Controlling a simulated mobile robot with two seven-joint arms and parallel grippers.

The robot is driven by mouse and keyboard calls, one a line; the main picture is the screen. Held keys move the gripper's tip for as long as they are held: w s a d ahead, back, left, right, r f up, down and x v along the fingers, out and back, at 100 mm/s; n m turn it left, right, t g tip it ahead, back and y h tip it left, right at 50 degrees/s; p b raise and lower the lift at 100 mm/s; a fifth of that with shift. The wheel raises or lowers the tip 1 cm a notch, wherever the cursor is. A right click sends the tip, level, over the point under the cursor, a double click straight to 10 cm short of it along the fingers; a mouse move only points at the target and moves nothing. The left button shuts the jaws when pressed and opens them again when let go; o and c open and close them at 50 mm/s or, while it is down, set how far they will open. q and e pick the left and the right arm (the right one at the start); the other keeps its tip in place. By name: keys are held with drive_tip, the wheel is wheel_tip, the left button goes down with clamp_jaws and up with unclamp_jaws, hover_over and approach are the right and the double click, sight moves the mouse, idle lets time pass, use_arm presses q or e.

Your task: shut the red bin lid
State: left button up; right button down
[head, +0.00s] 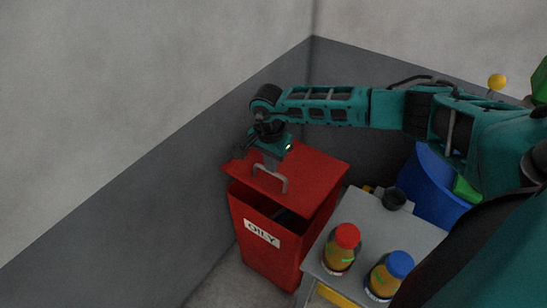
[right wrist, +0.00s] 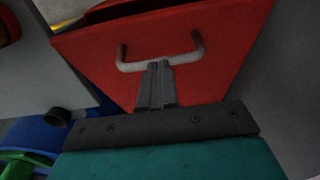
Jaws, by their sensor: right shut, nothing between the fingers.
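The red bin (head: 257,238) stands by the grey wall with an "OILY" label on its front. Its red lid (head: 318,171) is partly open, and a dark gap shows between the lid and the bin's front rim. The lid also fills much of the right wrist view (right wrist: 225,75). A grey handle (head: 284,182) sits on the lid's upper face. My right gripper (head: 271,163) is shut and empty, over the lid beside the handle. In the right wrist view its fingertips (right wrist: 158,65) overlap the handle bar (right wrist: 131,67); I cannot tell whether they touch. My left gripper is not in view.
A grey-topped cart (head: 372,217) right of the bin bears a red-capped bottle (head: 341,255), a blue-capped bottle (head: 386,276) and a dark round object (head: 394,199). A blue bin (head: 428,183) stands behind it. Walls close in the corner behind the red bin.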

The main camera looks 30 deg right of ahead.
sight(264, 187)
drive_tip(key=a+f+b, duration=0.1)
drive_tip(key=f, duration=0.1)
drive_tip(key=s+a+f+b, duration=0.1)
drive_tip(key=f+b, duration=0.1)
drive_tip(key=f, duration=0.1)
drive_tip(key=a+f+b, duration=0.1)
drive_tip(key=f, duration=0.1)
drive_tip(key=shift+s+f, duration=0.15)
drive_tip(key=shift+f, duration=0.15)
drive_tip(key=shift+a+f+b, duration=0.2)
drive_tip(key=shift+f+b, duration=0.1)
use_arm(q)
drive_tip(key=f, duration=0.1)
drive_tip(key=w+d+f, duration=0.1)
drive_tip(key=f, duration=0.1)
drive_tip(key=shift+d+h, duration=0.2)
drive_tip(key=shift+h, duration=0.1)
use_arm(e)
drive_tip(key=shift+s+a, duration=0.1)
drive_tip(key=shift+s, duration=0.1)
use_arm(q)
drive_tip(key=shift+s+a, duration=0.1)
use_arm(e)
drive_tip(key=shift+f, duration=0.15)
